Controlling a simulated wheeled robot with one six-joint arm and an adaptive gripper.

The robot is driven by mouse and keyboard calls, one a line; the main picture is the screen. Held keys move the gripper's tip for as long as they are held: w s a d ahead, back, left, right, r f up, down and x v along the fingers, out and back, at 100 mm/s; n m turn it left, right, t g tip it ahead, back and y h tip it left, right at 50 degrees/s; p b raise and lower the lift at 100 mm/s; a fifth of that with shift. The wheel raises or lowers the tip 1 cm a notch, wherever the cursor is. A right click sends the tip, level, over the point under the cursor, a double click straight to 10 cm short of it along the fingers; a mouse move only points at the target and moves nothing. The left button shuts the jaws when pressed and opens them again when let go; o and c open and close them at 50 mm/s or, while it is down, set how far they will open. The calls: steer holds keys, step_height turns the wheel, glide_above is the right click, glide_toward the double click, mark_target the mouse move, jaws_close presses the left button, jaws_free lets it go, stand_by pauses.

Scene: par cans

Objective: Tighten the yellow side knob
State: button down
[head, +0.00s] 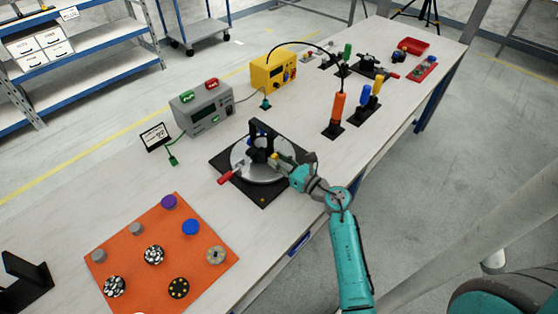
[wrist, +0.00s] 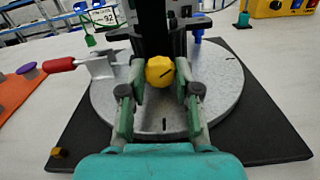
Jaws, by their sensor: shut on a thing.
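The yellow side knob (wrist: 160,71) sits on the near side of a black upright bracket, with a dark line across its face. It also shows small in the head view (head: 274,157). My gripper (wrist: 160,88) is at the knob, one finger on each side, shut on it. In the head view my gripper (head: 288,166) reaches in from the right. The black bracket (head: 258,135) stands on a round silver plate (wrist: 222,108), which lies on a black square base (head: 263,198). A clamp with a red handle (wrist: 60,65) is at the plate's left edge.
An orange mat (head: 200,264) with several round knobs lies at the front left. Upright tools, one with an orange handle (head: 338,106), stand to the right. A brass hex piece (wrist: 60,153) sits on the base corner.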

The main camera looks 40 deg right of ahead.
steer(key=shift+d+m, duration=0.1)
steer(key=shift+m, duration=2.5)
steer(key=c, duration=0.8)
jaws_free()
